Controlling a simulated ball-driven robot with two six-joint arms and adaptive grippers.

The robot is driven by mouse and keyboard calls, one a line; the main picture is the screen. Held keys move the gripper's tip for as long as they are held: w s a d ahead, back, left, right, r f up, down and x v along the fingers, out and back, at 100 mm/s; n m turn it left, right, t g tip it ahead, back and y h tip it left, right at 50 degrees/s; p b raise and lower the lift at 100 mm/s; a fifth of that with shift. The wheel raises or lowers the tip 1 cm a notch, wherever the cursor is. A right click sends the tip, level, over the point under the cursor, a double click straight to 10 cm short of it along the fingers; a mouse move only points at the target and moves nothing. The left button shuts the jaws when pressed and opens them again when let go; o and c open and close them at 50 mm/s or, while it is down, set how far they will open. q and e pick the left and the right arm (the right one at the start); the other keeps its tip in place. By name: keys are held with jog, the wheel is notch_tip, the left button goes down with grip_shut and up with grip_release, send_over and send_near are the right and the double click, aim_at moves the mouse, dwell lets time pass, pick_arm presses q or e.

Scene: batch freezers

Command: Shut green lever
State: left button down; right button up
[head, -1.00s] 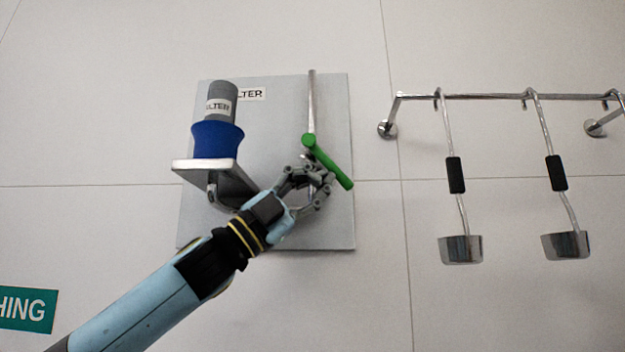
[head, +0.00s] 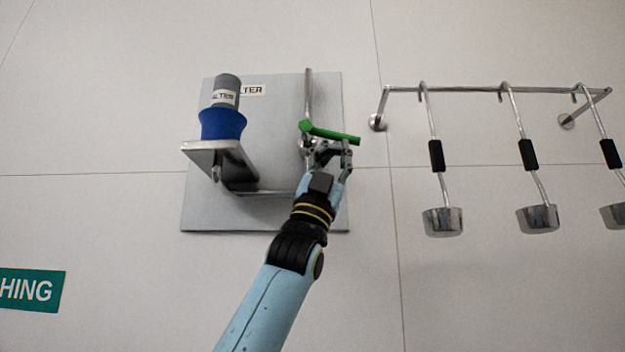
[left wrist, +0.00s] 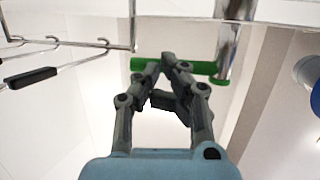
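The green lever (head: 337,135) is a bar on a vertical metal pipe, which is mounted on a grey wall panel (head: 270,215). It points right, almost level, with its free end slightly lower. My left gripper (head: 330,146) is just below the bar, with its fingers up against or very near it. In the left wrist view, the fingertips (left wrist: 171,61) come together in front of the green lever (left wrist: 144,64) and hide its middle part. The fingers look shut, with nothing seen between them. Whether they touch the bar is hard to tell. My right gripper is in neither view.
Left of the lever, a bracket (head: 238,165) holds a blue and grey filter piece (head: 223,122). To the right, a metal wall rail (head: 470,89) carries several hanging ladles (head: 442,222). A green sign (head: 30,290) is at lower left.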

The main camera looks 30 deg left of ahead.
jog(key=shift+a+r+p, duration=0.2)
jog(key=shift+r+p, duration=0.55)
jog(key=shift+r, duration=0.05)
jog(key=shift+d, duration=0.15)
